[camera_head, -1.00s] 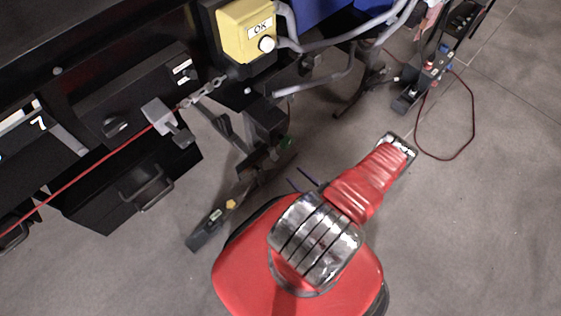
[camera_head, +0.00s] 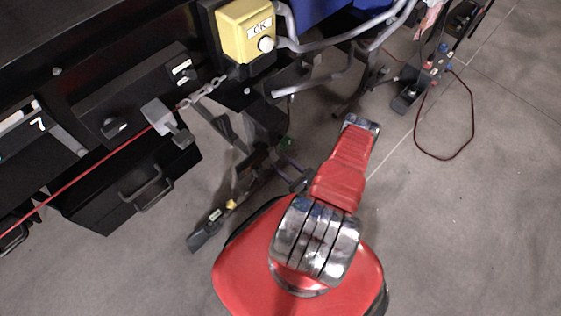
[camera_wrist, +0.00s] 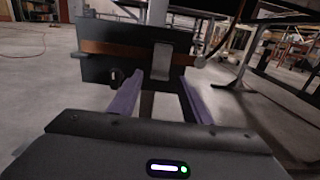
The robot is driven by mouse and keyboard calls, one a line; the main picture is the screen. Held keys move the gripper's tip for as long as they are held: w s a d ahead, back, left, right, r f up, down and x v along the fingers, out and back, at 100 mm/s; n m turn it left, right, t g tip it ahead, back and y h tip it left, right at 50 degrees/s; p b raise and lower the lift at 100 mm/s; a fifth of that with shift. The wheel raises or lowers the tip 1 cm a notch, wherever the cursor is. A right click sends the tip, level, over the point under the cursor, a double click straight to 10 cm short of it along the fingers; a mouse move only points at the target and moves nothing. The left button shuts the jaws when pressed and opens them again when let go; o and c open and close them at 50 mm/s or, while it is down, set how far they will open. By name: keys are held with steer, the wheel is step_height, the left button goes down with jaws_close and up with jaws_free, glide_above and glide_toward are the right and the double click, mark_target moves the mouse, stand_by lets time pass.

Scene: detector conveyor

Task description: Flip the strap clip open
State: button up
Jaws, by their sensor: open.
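In the wrist view, a grey strap clip (camera_wrist: 161,62) hangs on a brown strap (camera_wrist: 110,47) that runs across the front of a dark case (camera_wrist: 98,68). The clip's flap looks flat against the case. My gripper (camera_wrist: 156,85) is open, its two purple fingers pointing toward the case, one on each side of the clip's line. The fingers look short of the clip, with nothing between them.
A yellow OK button box (camera_head: 247,32) is at the top of the head view. A stand with a red cable (camera_head: 472,125) is at right. Open floor lies at lower right.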

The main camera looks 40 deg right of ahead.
steer(key=shift+w, duration=0.75)
steer(key=shift+c, duration=0.2)
jaws_close()
steer(key=shift+d, duration=0.1)
